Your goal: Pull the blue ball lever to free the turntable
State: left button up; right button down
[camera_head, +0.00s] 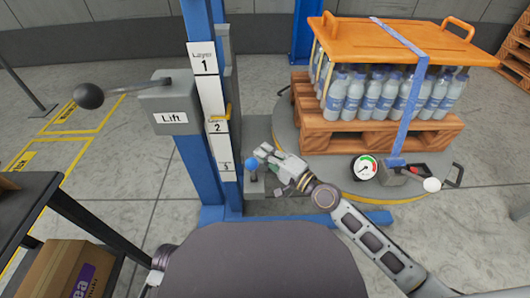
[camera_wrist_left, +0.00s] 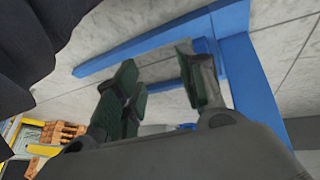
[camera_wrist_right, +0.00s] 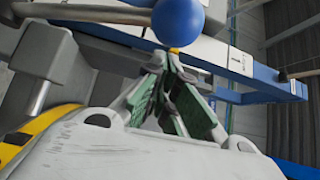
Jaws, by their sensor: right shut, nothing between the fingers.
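The blue ball (camera_head: 252,162) tops a short upright lever beside the foot of the blue lift column. My right gripper (camera_head: 266,152) is just right of the ball, shut and empty. In the right wrist view the ball (camera_wrist_right: 178,20) appears beyond the closed fingertips (camera_wrist_right: 168,62); contact cannot be told. The turntable (camera_head: 284,132) is a grey disc under the loaded pallet, partly hidden by the pallet and my right arm. My left gripper (camera_wrist_left: 158,65) shows only in its wrist view, with fingers apart and nothing between them, over the floor and blue base beams.
The lift column (camera_head: 199,110) carries a box with a black ball lever (camera_head: 89,95). A wooden pallet (camera_head: 380,130) holds bottles under an orange lid. A gauge (camera_head: 364,167) and a white-knobbed lever (camera_head: 431,184) stand right. A dark table (camera_head: 32,190) is left.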

pick_arm(q)
jog(key=shift+d+f+b, duration=0.25)
jog(key=shift+f+b, duration=0.25)
jog(key=shift+f, duration=0.65)
pick_arm(e)
jog(key=shift+s+f, duration=0.2)
jog(key=shift+s, duration=0.75)
pick_arm(q)
jog(key=shift+w+d, duration=0.1)
pick_arm(e)
jog(key=shift+s+f, duration=0.15)
jog(key=shift+s, duration=0.1)
